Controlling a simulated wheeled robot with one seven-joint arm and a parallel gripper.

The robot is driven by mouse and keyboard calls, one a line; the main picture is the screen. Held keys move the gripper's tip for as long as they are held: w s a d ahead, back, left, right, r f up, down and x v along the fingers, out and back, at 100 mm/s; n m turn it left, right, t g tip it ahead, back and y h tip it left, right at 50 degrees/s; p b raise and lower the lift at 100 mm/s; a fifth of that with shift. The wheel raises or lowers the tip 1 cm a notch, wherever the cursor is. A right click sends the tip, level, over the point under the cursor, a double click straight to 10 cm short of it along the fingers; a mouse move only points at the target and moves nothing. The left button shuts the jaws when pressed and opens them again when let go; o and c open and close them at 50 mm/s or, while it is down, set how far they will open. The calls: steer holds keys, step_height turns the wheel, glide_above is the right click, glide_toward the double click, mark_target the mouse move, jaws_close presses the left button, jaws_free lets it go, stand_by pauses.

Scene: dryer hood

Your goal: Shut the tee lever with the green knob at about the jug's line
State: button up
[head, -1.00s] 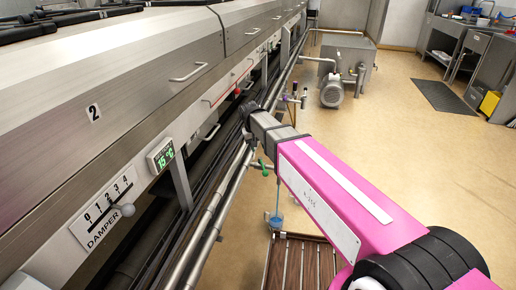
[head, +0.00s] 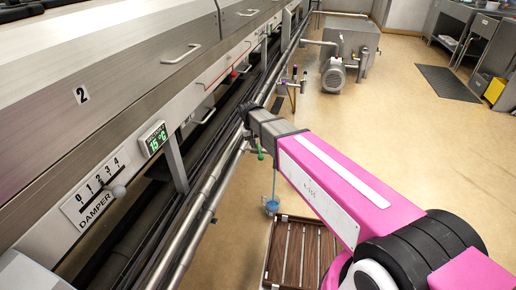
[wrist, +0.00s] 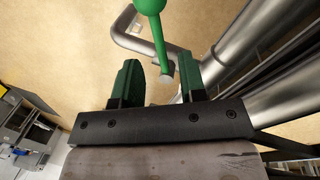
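The tee lever's green knob (head: 261,156) shows just below my arm's end in the head view, beside the pipes. In the wrist view the green lever (wrist: 158,22) comes down from the top edge to a grey round end (wrist: 166,79). My gripper (wrist: 160,80) has its two green fingers spread apart with a gap between them. The lever's lower end shows in line with that gap; I cannot tell how far beyond the fingertips it is. The jug (head: 271,205) stands below on the floor, with a thin blue stream above it. In the head view my gripper's fingers are hidden.
Long steel pipes (head: 196,215) run along the machine's side, close to my gripper. A slatted wooden platform (head: 300,252) lies on the floor below my arm. A pump (head: 334,76) stands farther back.

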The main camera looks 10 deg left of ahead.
steer(key=shift+w+d+f, duration=0.1)
steer(key=shift+d+f, duration=0.1)
steer(key=shift+f, duration=0.7)
steer(key=shift+w+d+f, duration=0.1)
steer(key=shift+d+f, duration=0.05)
steer(key=shift+f, duration=0.7)
jaws_close()
steer(key=shift+s+a+m+g, duration=0.15)
steer(key=shift+a+m, duration=0.3)
steer(key=shift+m, duration=0.5)
steer(key=shift+w+a+m+g, duration=0.15)
steer(key=shift+a+m, duration=0.35)
steer(key=shift+m, duration=0.5)
steer(key=shift+s+a+m+g, duration=0.2)
steer(key=shift+a+m, duration=0.25)
steer(key=shift+m, duration=0.5)
jaws_free()
steer(key=shift+r, duration=0.15)
step_height(320, 180, up, 10)
steer(key=a, duration=0.2)
steer(key=shift+w+r, duration=0.15)
